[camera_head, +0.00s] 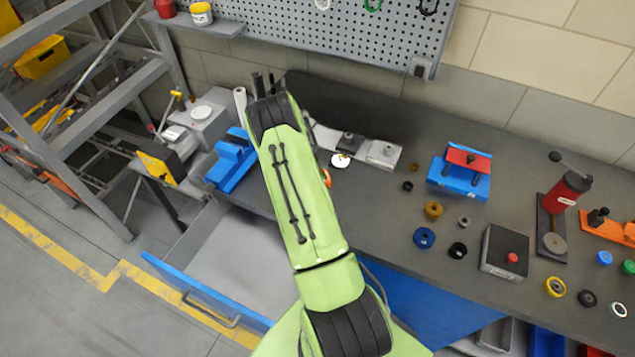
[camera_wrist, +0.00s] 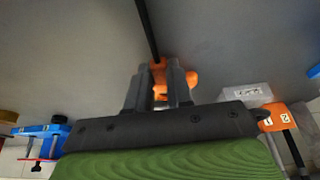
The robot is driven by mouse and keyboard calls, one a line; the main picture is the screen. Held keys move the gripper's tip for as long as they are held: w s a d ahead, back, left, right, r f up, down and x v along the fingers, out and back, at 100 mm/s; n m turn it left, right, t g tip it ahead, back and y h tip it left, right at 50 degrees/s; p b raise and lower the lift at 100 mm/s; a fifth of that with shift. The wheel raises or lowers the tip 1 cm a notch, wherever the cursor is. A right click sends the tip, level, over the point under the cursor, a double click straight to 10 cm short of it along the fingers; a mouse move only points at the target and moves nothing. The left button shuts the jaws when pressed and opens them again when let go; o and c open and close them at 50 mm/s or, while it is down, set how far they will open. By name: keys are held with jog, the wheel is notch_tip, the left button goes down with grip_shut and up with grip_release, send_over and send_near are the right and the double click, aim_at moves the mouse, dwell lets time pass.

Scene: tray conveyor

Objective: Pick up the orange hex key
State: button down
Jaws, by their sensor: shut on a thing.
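The orange hex key (camera_wrist: 159,66) shows in the wrist view, between the two dark fingers of my gripper (camera_wrist: 160,72). Its orange handle sits in the jaws and bulges out to the right of them. Its long black shaft runs up from the handle to the top of that view. My gripper is shut on the handle.
A grey bench (camera_head: 370,240) holds a blue clamp (camera_head: 232,160), a blue-and-red fixture (camera_head: 460,172), a grey button box (camera_head: 505,252), a red press (camera_head: 567,190) and several small rings. A pegboard (camera_head: 330,30) stands behind. A drawer (camera_head: 215,262) is open at front left.

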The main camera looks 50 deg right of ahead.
notch_tip(320, 180, up, 10)
jog(key=shift+b, duration=0.4)
dwell(0.9)
